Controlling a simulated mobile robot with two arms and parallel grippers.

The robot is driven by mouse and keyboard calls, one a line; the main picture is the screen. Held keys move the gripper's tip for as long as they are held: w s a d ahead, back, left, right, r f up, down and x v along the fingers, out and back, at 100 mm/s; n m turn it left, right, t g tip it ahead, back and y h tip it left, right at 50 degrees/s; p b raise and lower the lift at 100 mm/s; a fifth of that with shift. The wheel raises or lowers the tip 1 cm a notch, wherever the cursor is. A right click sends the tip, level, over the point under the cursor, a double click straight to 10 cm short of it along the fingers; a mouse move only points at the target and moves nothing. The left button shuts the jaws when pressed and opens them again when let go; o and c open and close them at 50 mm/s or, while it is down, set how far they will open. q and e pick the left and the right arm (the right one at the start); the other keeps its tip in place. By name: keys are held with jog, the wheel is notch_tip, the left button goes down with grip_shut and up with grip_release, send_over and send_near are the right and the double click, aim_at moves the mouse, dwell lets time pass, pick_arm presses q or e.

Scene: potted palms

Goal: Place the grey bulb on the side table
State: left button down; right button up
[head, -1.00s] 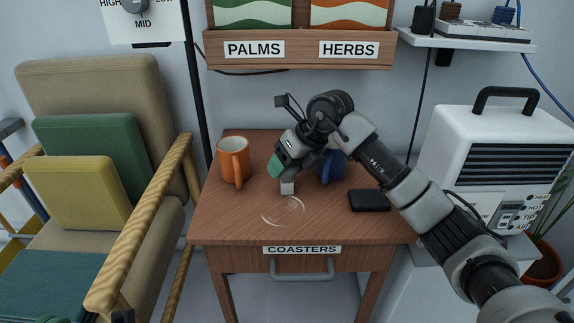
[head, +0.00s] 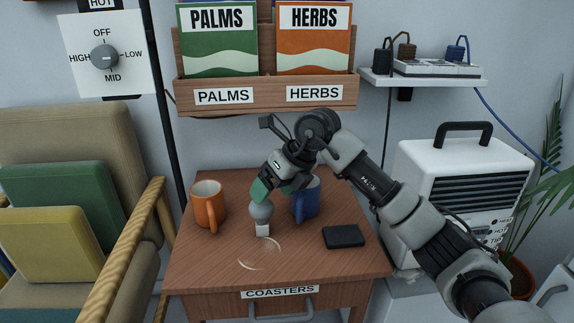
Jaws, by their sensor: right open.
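The grey bulb (head: 261,212) stands upright on the wooden side table (head: 200,262), its pale square base (head: 262,230) down on the tabletop. My right gripper (head: 272,190) is just above it, open, with green fingertips close to the bulb's top. I cannot tell whether a fingertip still touches the bulb. My left gripper is not in view.
An orange mug (head: 207,207) stands left of the bulb. A blue mug (head: 306,199) stands close on its right, partly behind my gripper. A black flat box (head: 343,237) lies at the right. The table front around the pale ring mark (head: 260,255) is clear.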

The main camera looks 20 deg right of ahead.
jog(key=p+v, duration=0.2)
jog(key=v, duration=0.4)
jog(key=s+a+f+n+g+y, duration=0.25)
jog(key=s+a+f+y, duration=0.2)
jog(key=a, duration=0.55)
jog(key=s+a+r+m+g+y, duration=0.15)
jog(key=s+a+g+y, duration=0.25)
jog(key=s+a+y, duration=0.55)
jog(key=s+d+r+m+t+y, duration=0.3)
jog(key=s+d+m+t+y, duration=0.25)
jog(key=m+t, duration=0.8)
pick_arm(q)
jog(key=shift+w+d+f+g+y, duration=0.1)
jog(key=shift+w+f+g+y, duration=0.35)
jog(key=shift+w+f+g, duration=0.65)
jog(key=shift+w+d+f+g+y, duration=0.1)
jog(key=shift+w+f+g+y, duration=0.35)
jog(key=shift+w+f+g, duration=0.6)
pick_arm(e)
jog(key=d+f+m+t+h, duration=0.2)
jog(key=m+t+h, duration=0.4)
jog(key=m+h, duration=0.3)
jog(key=s+d+f+m+t+h, duration=0.1)
jog(key=d+f+m+t+h, duration=0.2)
jog(key=m+t+h, duration=0.4)
jog(key=shift+s+d+m+h, duration=0.15)
jog(key=shift+d+m+h, duration=0.9)
jog(key=shift+m, duration=3.5)
